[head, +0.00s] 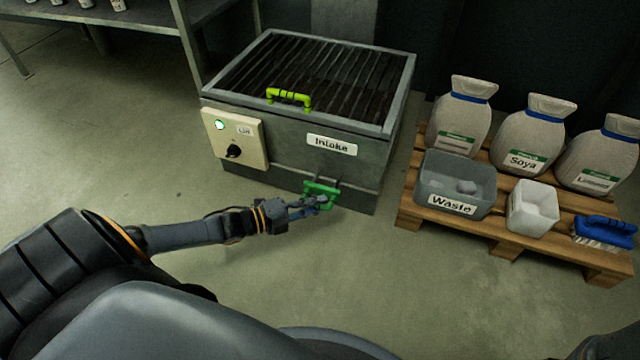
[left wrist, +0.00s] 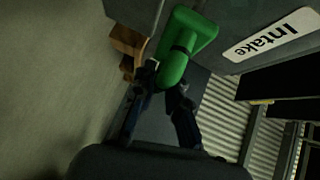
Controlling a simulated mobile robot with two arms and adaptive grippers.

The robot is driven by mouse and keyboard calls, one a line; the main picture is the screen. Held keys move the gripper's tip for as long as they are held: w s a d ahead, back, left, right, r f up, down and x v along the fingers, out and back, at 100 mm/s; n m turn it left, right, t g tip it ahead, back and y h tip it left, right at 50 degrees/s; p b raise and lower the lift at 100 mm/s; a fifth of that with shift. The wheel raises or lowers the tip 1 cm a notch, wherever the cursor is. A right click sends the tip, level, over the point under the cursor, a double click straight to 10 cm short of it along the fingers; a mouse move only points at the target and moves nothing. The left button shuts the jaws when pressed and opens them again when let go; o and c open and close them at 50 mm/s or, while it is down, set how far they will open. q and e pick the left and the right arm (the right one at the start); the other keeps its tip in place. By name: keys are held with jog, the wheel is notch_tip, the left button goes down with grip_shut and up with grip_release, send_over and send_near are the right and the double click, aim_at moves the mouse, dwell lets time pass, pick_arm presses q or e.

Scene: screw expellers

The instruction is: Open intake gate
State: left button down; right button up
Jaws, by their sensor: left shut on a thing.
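The intake box (head: 284,150) is a grey metal bin with a barred grate on top and an "Intake" label on its front. A green handle (head: 320,190), which I take to be the intake gate's, sits low on the front face below the label. My left gripper (head: 322,203) is shut on the green handle. In the left wrist view the green handle (left wrist: 176,62) lies between the fingertips of my left gripper (left wrist: 168,88), near the "Intake" label. The gate itself is mostly hidden. My right gripper is not seen.
A yellow-green handle (head: 289,97) sits on the grate's front edge. A control box (head: 234,138) with a lit green light and black knob is at the left. A wooden pallet (head: 505,245) at the right holds sacks, a grey "Waste" bin (head: 455,186), a white container and a blue brush.

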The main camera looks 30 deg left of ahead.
pick_arm(q)
jog(key=shift+s+d, duration=0.1)
jog(key=shift+s, duration=0.15)
jog(key=c, duration=1.3)
grip_release()
jog(key=shift+c, duration=0.2)
jog(key=shift+s, duration=0.15)
jog(key=v, duration=1.1)
jog(key=shift+s+a, duration=0.25)
jog(key=shift+a, duration=0.05)
jog(key=shift+r, duration=0.1)
